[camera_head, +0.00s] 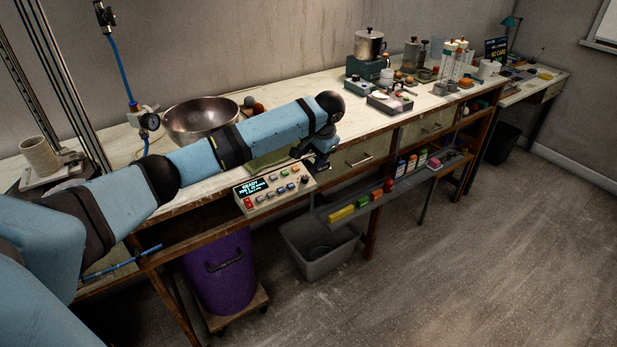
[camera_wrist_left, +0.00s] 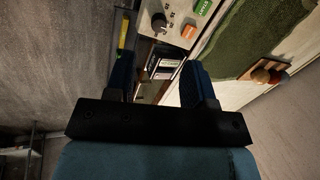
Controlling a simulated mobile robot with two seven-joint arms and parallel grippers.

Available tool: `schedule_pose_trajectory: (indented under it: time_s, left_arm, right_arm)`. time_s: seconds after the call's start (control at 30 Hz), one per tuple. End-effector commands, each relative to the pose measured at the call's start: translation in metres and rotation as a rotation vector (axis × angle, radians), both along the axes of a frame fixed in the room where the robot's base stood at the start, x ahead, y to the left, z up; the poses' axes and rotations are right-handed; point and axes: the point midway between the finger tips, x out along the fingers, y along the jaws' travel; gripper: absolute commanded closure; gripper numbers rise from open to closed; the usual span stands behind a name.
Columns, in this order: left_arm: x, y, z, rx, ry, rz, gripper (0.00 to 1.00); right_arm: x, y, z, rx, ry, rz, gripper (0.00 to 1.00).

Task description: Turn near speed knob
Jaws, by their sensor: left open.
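The control panel (camera_head: 270,203) hangs at the bench's front edge, with a small lit display and several coloured buttons. A dark knob (camera_head: 304,179) sits near its right end. In the left wrist view the dark knob (camera_wrist_left: 159,21) shows near the top, with marks around it on the pale panel (camera_wrist_left: 174,9). My left gripper (camera_head: 318,166) is just right of the panel in the head view. Its two blue fingers (camera_wrist_left: 158,78) are apart with nothing between them. The knob lies beyond the fingertips, and I see no contact. My right gripper is not in view.
An orange button (camera_wrist_left: 188,32) and a green button (camera_wrist_left: 203,7) sit beside the knob. A green mat (camera_wrist_left: 250,40) lies on the bench. A metal bowl (camera_head: 200,122) stands behind my left arm. A shelf (camera_head: 335,213) with coloured boxes hangs below the bench.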

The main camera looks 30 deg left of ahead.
Motion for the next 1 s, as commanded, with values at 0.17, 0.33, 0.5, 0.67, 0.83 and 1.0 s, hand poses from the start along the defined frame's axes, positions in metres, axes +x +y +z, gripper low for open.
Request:
schedule_pose_trajectory:
  time_s: [0.17,0.33,0.5,0.67,0.83,1.0]
  left_arm:
    - [0.002,0.012,-0.039,0.002,0.003,0.001,0.51]
    - [0.004,0.02,-0.067,0.0,0.002,0.0,0.51]
    - [0.005,0.025,-0.082,-0.001,0.0,-0.001,0.51]
    - [0.005,0.027,-0.086,0.0,-0.001,-0.001,0.51]
    - [0.005,0.026,-0.086,0.0,-0.001,-0.001,0.51]
    - [0.005,0.026,-0.086,0.0,-0.001,-0.001,0.83]
  right_arm:
    - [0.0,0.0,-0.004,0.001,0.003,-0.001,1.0]
    - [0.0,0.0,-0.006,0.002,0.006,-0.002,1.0]
    - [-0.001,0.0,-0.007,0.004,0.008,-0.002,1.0]
    - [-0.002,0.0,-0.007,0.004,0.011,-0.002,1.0]
    - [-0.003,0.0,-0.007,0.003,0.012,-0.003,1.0]
    - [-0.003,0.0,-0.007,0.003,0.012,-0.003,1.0]
